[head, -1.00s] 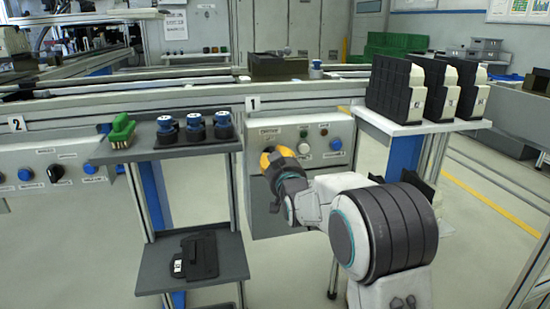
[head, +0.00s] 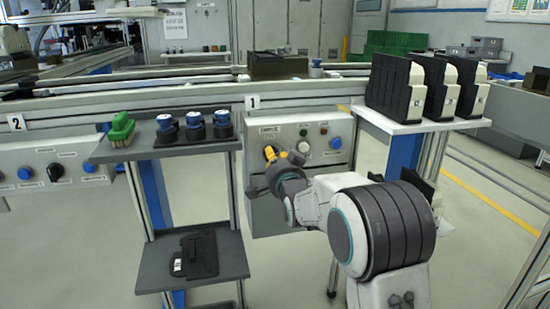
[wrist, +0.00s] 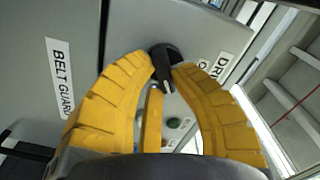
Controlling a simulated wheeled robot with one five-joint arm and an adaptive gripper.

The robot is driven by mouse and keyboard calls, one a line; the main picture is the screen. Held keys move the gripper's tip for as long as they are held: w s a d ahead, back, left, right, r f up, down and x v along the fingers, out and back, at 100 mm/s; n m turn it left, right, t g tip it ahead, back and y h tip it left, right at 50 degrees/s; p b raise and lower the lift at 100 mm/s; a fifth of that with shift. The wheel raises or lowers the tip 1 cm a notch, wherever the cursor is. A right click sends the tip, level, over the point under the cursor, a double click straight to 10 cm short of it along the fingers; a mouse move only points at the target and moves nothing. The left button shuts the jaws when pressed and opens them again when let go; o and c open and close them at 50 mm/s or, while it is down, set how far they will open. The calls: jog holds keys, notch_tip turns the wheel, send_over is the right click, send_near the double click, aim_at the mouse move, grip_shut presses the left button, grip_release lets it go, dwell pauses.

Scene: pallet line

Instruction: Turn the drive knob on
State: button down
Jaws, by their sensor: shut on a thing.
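The drive knob (wrist: 164,66) is black with a pale pointer line, on the grey front of panel 1 (head: 330,165), beside a partly hidden label starting "DRI" (wrist: 222,66). In the head view the knob (head: 269,153) shows only in part at the panel's left side. My gripper (wrist: 163,70) has its yellow fingertips on both sides of the knob, shut on it. In the head view my gripper (head: 274,156) reaches the panel from the front, and its wrist hides the panel's lower part.
A white button (head: 304,145) and a blue button (head: 335,143) sit right of the knob, with small lamps above. A "BELT GUARD" label (wrist: 60,77) is on a nearby surface. A shelf with blue-topped parts (head: 193,125) stands left; black bins (head: 390,88) stand right.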

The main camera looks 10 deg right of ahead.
jog(key=m, duration=0.6)
jog(key=shift+a+f, duration=0.1)
jog(key=shift+a, duration=0.1)
jog(key=shift+m, duration=0.3)
dwell(0.3)
jog(key=c, duration=1.1)
grip_release()
jog(key=shift+o, duration=0.2)
jog(key=shift+s, duration=0.1)
jog(key=s, duration=1.1)
jog(key=shift+s, duration=0.4)
